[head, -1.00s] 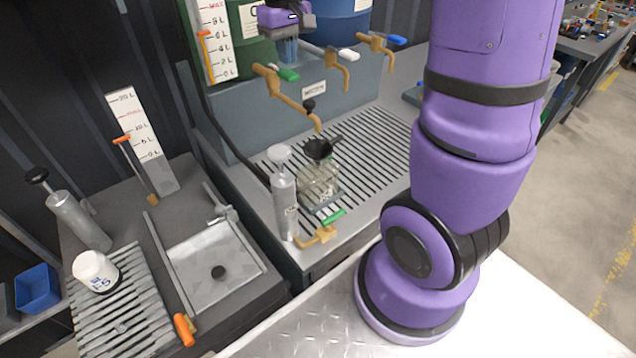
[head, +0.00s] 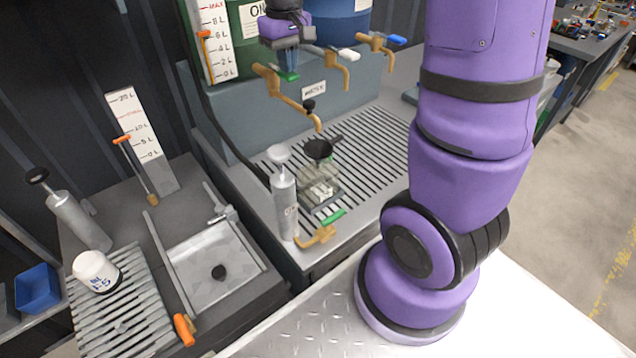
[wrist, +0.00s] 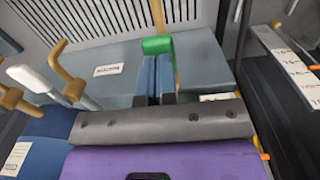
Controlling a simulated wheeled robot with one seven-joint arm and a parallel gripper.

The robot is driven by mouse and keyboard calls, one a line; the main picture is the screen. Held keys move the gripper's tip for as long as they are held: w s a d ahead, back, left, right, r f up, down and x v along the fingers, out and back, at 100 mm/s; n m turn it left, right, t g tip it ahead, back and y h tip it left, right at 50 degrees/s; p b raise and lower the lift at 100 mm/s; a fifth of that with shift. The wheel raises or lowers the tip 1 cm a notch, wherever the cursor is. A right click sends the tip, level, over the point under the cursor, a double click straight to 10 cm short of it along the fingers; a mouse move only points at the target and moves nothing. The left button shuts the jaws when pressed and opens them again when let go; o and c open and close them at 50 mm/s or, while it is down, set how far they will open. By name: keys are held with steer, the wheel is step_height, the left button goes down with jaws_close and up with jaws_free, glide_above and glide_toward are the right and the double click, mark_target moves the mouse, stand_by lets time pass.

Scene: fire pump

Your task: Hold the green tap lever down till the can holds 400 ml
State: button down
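The green tap lever (head: 290,77) sits on a brass tap below the green oil drum (head: 249,28). In the wrist view the lever (wrist: 157,45) lies right at the fingertips. My gripper (head: 288,70) points down over the lever and partly covers it; the blue fingers look closed together, with nothing between them. They appear to touch the lever, but firm contact cannot be told. A squat, see-through can (head: 320,188) with a black funnel (head: 318,149) stands on the slatted drain grate below the brass spout (head: 316,124). Its liquid level cannot be read.
White (head: 348,54) and blue (head: 397,40) tap levers sit to the right.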

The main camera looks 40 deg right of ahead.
steer(key=shift+f, duration=1.05)
stand_by(7.0)
